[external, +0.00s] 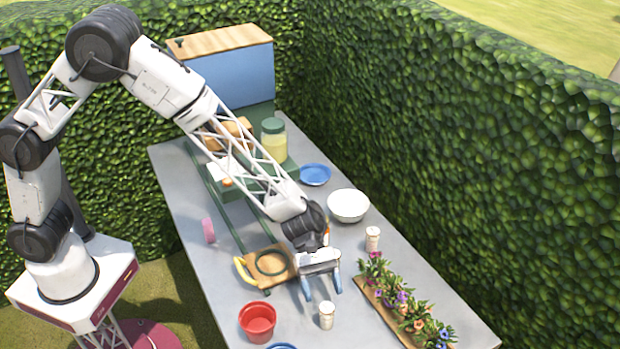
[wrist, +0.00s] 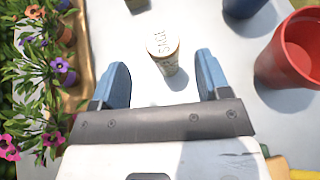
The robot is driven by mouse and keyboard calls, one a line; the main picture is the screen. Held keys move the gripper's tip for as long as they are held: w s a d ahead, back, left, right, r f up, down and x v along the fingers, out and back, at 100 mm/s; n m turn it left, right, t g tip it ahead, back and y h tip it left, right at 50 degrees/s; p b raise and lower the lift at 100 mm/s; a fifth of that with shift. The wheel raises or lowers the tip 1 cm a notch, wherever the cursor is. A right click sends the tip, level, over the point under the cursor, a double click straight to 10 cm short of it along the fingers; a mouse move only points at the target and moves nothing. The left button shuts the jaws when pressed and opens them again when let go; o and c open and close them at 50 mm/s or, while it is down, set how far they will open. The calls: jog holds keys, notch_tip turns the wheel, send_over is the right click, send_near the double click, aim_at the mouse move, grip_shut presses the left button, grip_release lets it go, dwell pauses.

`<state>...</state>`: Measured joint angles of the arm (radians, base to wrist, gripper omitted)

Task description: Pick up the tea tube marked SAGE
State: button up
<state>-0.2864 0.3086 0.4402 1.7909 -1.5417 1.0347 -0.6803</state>
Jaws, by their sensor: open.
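A small pale tea tube (wrist: 166,52) stands upright between and just beyond my fingertips in the wrist view. Its lid carries lettering that looks like SAGE, though it is small. In the external view this tube (external: 326,316) stands near the front of the table. My gripper (external: 322,290) is open and empty, above and just behind it, pointing down. In the wrist view the blue fingers of my gripper (wrist: 161,72) are apart, one to each side of the tube. A second pale tube (external: 372,239) stands farther back; its marking cannot be read.
A red pot (external: 257,322) stands left of the near tube, with a blue dish (external: 283,346) at the frame edge. A flower planter (external: 390,310) lines the right side. A wooden board (external: 282,279), white bowl (external: 348,205) and blue plate (external: 315,174) are farther back.

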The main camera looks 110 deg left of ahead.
aim_at(327, 307)
jog(key=shift+d, duration=0.1)
jog(key=shift+x, duration=2.55)
jog(key=shift+s, duration=0.15)
jog(key=shift+c, duration=0.5)
jog(key=c, duration=0.9)
